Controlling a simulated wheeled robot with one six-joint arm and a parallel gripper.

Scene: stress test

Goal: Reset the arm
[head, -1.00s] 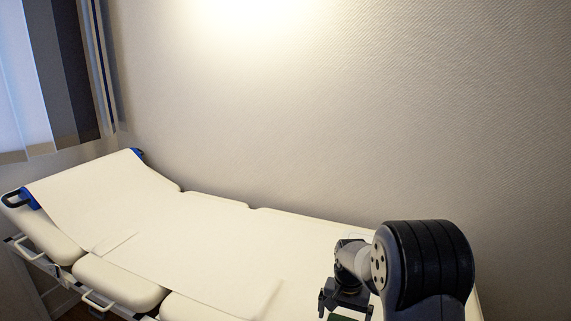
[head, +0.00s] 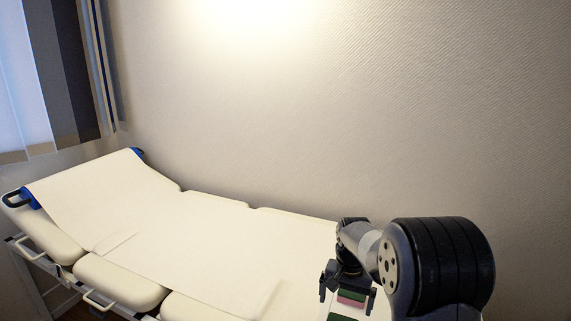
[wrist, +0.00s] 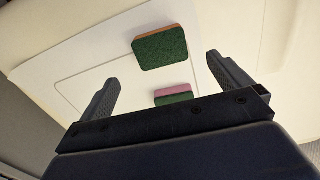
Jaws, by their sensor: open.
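My gripper (wrist: 164,88) is open and empty in the wrist view, its two dark fingers spread wide apart. In the head view my gripper (head: 346,290) is at the lower right, over the near end of the bed. A green block with an orange side (wrist: 160,47) lies on a white board (wrist: 90,60) beyond the fingertips. A second block, pink and green (wrist: 173,94), lies closer, between the fingers in the picture and partly hidden by the gripper body. In the head view the pink part (head: 351,296) shows beneath the gripper.
A cream padded bed (head: 120,283) with white paper (head: 170,240) over it runs along the wall (head: 400,110). Its backrest is raised at the left. Blinds (head: 60,70) hang at the upper left. The middle of the bed is clear.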

